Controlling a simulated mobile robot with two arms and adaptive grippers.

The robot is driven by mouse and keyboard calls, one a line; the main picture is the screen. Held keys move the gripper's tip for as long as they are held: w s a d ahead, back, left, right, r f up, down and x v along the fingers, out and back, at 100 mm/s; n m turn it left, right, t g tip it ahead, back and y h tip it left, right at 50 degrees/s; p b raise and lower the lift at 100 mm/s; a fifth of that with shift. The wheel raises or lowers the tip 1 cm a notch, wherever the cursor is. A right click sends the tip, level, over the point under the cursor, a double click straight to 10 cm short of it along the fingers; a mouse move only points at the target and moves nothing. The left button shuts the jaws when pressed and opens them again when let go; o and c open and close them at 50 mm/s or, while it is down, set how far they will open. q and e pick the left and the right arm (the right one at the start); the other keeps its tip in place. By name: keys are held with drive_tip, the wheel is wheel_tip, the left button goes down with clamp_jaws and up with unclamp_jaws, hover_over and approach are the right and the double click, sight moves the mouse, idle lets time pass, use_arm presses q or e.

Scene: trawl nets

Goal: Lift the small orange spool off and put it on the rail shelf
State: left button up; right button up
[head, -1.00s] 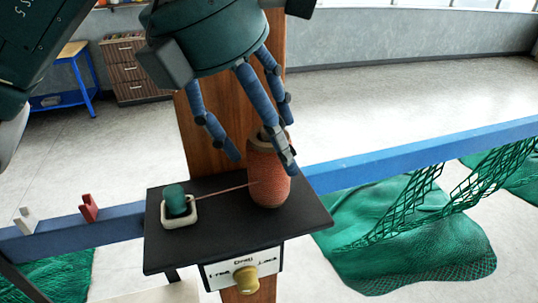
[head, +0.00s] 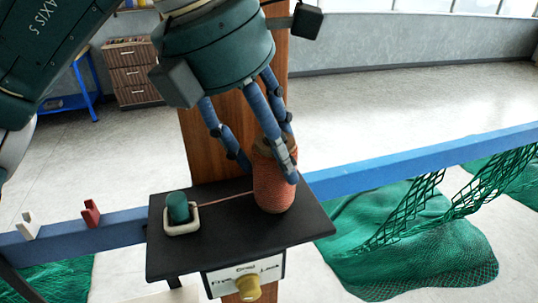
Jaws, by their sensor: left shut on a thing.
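The orange spool (head: 273,184) stands upright on the black shelf (head: 225,244) fixed at the wooden post and blue rail. An orange line runs left from it toward a dark green peg (head: 178,207) in a pale square frame (head: 196,225). My left gripper (head: 268,165) comes down from above and is shut on the spool's upper part. One finger lies across its front right side, and others are left of and behind it. The spool's far side is hidden, and I see no clear gap under it. My right gripper is not in view.
The blue rail (head: 415,159) crosses the view, with red (head: 91,213) and white (head: 30,226) hooks at left. Green net (head: 410,240) hangs at right. The wooden post (head: 205,150) rises behind. A dial plate (head: 246,273) is under the shelf's front edge.

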use_arm(q)
wheel_tip(320, 180, up, 11)
drive_tip(key=shift+s+d+r+b, duration=0.1)
drive_tip(key=shift+d+r+b, duration=0.05)
drive_tip(key=shift+b, duration=0.45)
wheel_tip(320, 180, up, 8)
drive_tip(key=p, duration=0.2)
drive_tip(key=shift+r, duration=0.2)
drive_tip(key=shift+p, duration=0.35)
